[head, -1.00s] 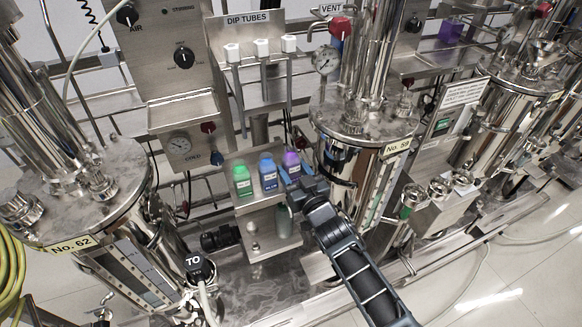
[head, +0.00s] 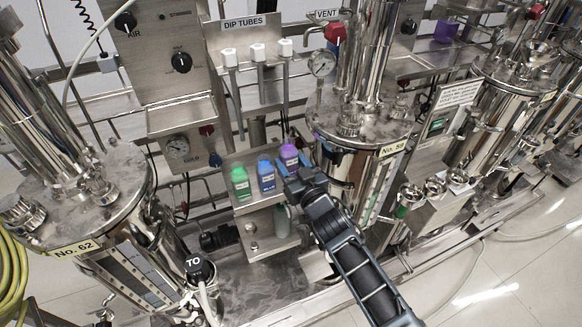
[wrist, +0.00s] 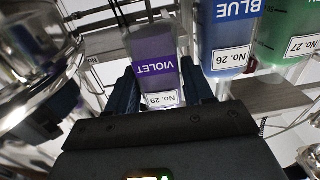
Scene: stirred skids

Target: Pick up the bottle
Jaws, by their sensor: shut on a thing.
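The violet bottle (head: 289,153) stands at the right end of a row of bottles, with my gripper (head: 290,168) at it from the front right. In the wrist view the violet bottle (wrist: 153,55), labelled VIOLET and No. 29, appears upside down between the two dark fingers of my gripper (wrist: 158,85), which is shut on it. It appears raised a little above the shelf. The blue bottle (head: 266,177), No. 26, and the green bottle (head: 240,184), No. 27, stand to its left. My gripper hides the violet bottle's lower part in the head view.
A small metal shelf (head: 247,207) bears the blue and green bottles. A grey-green bottle (head: 281,221) stands on the level below. Steel vessel No. 59 (head: 345,180) is close on the right, and vessel No. 62 (head: 80,200) is at the left. Dip tubes (head: 262,85) hang behind.

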